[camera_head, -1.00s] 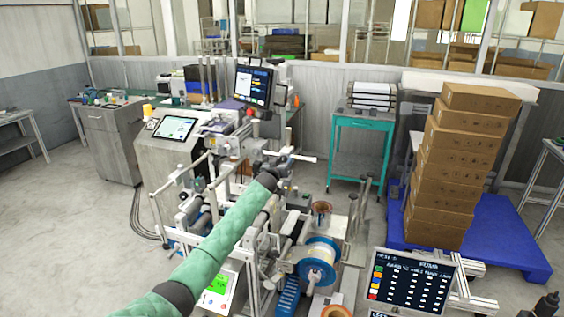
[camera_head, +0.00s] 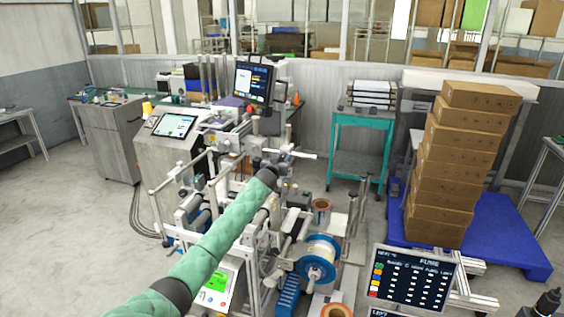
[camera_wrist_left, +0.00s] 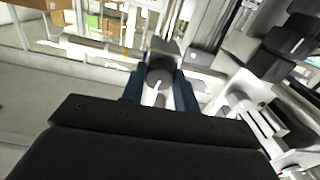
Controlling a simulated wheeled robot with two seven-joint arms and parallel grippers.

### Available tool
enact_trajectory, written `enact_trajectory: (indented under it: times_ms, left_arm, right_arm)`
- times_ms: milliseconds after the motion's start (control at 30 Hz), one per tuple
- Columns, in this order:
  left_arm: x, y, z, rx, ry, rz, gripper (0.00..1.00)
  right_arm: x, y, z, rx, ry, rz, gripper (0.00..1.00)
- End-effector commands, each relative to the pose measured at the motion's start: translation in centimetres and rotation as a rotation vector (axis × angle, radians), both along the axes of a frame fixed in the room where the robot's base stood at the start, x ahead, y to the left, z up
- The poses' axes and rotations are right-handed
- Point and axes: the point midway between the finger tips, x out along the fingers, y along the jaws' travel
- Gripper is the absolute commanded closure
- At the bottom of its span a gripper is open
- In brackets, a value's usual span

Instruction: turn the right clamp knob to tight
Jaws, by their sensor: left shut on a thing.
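My left gripper (camera_head: 283,168) reaches over the film machine (camera_head: 228,195) at the end of the green-sleeved arm. In the left wrist view, its two blue fingers (camera_wrist_left: 160,92) are shut on a dark round clamp knob (camera_wrist_left: 160,72), one on each side. A white mark on the knob's face stands nearly upright in that picture. In the head view the knob is too small and hidden to make out. Another dark knob (camera_wrist_left: 291,42) with a white mark sits at the upper right of the wrist view. My right gripper is not in view.
Metal bars and rollers of the machine crowd around the left gripper. A blue-and-white reel (camera_head: 318,258) sits at its front. A monitor (camera_head: 252,83) stands behind, and a dark display panel (camera_head: 412,277) is at lower right. Stacked boxes (camera_head: 455,165) stand on a blue pallet (camera_head: 508,235).

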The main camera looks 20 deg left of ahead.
Motion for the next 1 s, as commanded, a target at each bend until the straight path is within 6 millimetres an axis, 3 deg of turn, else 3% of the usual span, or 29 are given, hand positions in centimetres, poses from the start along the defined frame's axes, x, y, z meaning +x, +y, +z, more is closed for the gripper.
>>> enact_trajectory:
  times_ms: [133,433,1000]
  left_arm:
    - [0.0,0.1,-0.3,0.127,-0.005,-0.001,0.93]
    - [0.0,0.1,-0.2,0.414,-0.015,0.001,0.93]
    - [0.0,0.0,-0.1,0.955,-0.032,-0.001,0.93]
  right_arm:
    - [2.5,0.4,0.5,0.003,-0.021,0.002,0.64]
    - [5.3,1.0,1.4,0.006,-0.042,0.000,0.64]
    - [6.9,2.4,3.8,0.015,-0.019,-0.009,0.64]
